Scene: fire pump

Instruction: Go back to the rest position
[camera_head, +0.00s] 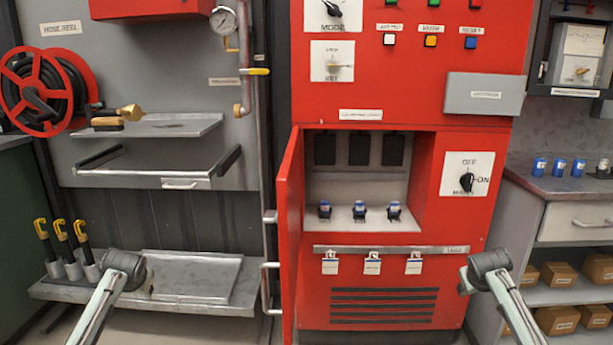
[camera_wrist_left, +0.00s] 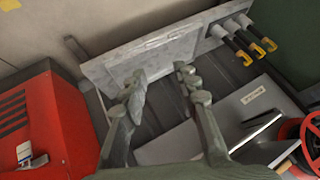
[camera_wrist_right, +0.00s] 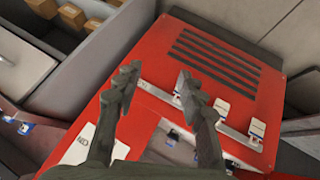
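My left arm comes in at the lower left of the head view, in front of the low grey shelf. My left gripper (camera_wrist_left: 160,80) is open and empty in the left wrist view, with a gap between its fingers. My right arm comes in at the lower right of the head view, beside the red cabinet (camera_head: 400,268). My right gripper (camera_wrist_right: 160,78) is open and empty in the right wrist view, above the cabinet front. Neither gripper touches anything that I can see. The fingers are not clear in the head view.
The cabinet's red door (camera_head: 290,235) stands open, with three blue-topped parts (camera_head: 359,211) inside. A low grey shelf (camera_head: 190,277) and yellow-handled tools (camera_head: 62,232) are at left, below a red hose reel (camera_head: 42,90). A counter (camera_head: 570,185) with blue items and boxes below stands right.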

